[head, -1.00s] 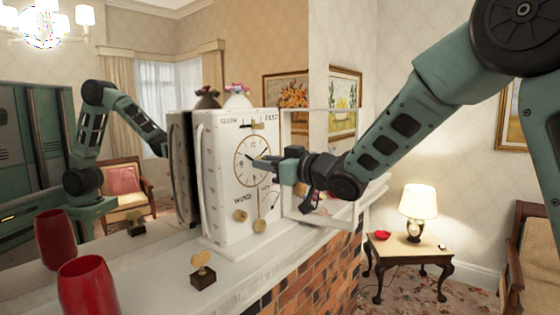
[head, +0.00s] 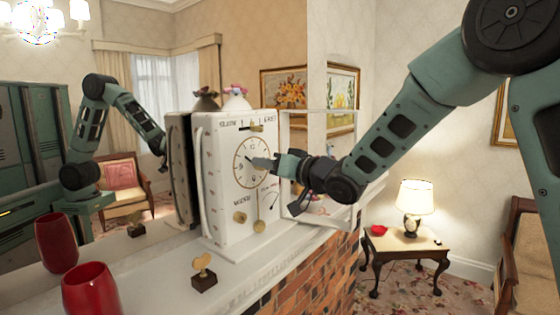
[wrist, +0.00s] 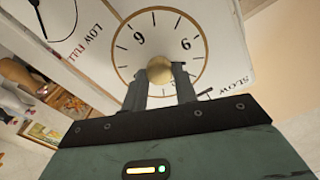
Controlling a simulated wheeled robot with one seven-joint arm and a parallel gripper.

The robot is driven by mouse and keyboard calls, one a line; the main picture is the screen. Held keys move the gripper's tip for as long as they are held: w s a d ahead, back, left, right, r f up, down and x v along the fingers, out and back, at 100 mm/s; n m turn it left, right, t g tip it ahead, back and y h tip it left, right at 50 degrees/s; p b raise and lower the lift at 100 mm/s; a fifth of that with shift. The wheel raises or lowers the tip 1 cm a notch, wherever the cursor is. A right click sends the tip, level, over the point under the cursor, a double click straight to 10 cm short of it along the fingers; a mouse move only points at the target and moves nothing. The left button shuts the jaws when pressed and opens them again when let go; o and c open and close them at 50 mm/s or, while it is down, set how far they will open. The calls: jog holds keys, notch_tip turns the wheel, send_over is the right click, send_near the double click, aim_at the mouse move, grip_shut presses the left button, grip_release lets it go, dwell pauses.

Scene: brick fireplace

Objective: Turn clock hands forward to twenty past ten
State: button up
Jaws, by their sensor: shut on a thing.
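The white clock (head: 224,215) stands on the mantel. Its round cream dial (head: 241,176) with a gold rim faces right. The dial also fills the upper middle of the wrist view (wrist: 140,28), turned around, with a 9 and a 6 legible. My gripper (head: 263,163) reaches the dial's centre from the right. A dark hand shows at the dial's upper left in the head view; the rest is hidden by my fingers, so the time is unclear.
The clock's framed door (head: 318,205) hangs open on the right, close beside my wrist. Brass knobs (head: 240,217) and a pendulum (head: 259,226) sit below the dial. A heart-topped wooden piece (head: 203,277) and a red vase (head: 91,292) stand on the mantel (head: 238,273).

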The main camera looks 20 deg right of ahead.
jog(key=o, duration=0.8)
jog(key=shift+a+f, duration=0.1)
jog(key=shift+o, duration=0.8)
jog(key=shift+w, duration=0.15)
jog(key=b+v, duration=0.5)
jog(key=v, duration=1.2)
jog(key=shift+s+d+b, duration=0.25)
jog(key=shift+s+b, duration=0.1)
